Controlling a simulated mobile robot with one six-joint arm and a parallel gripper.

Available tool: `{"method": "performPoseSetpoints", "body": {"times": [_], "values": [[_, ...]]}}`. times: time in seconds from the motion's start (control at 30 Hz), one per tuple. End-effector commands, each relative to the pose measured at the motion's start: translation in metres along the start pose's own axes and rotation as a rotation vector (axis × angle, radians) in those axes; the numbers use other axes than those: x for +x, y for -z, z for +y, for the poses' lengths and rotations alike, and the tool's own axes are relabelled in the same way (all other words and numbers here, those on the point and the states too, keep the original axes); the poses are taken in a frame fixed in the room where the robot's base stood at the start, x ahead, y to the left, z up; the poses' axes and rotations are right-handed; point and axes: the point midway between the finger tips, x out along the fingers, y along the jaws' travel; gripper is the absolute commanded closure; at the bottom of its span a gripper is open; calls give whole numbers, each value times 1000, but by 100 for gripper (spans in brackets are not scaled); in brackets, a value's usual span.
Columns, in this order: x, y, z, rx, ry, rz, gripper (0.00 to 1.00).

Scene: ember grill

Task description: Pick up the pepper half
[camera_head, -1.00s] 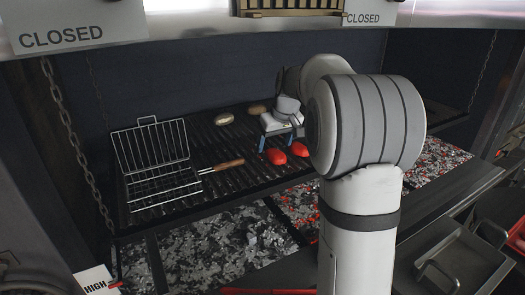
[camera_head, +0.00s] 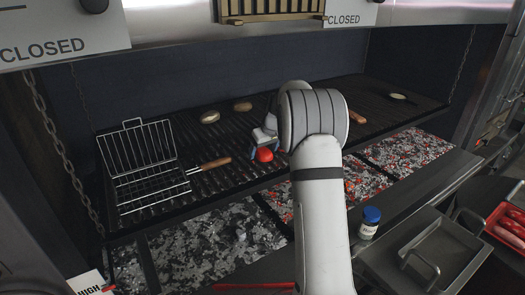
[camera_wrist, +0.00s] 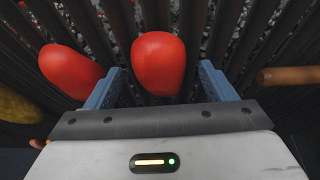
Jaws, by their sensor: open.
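A red pepper half (camera_head: 264,155) lies on the dark grill grate. In the wrist view this pepper half (camera_wrist: 158,55) sits between my two blue fingers, with gaps on both sides. My gripper (camera_head: 265,146) is open over it; in the wrist view my gripper (camera_wrist: 157,70) has nothing clamped. A second red pepper half (camera_wrist: 70,70) lies just outside the left finger in the wrist view. In the head view that second one is hidden, apparently behind my arm.
A wire grill basket (camera_head: 150,165) with a wooden handle (camera_head: 215,163) stands open left of my gripper. A seasoning jar (camera_head: 369,222) and metal tray (camera_head: 440,262) are front right. A yellow item (camera_wrist: 18,105) shows in the wrist view.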

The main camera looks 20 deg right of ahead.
Motion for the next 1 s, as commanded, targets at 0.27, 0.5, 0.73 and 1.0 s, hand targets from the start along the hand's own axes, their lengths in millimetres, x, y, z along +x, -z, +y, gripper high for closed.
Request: {"method": "performPoseSetpoints", "body": {"times": [0.27, 0.5, 0.73, 1.0], "values": [[3, 0, 0, 1, -1, 1, 24], [3, 0, 1, 1, -1, 1, 44], [3, 0, 1, 2, -1, 1, 62], [2, 0, 1, 2, -1, 1, 71]]}}
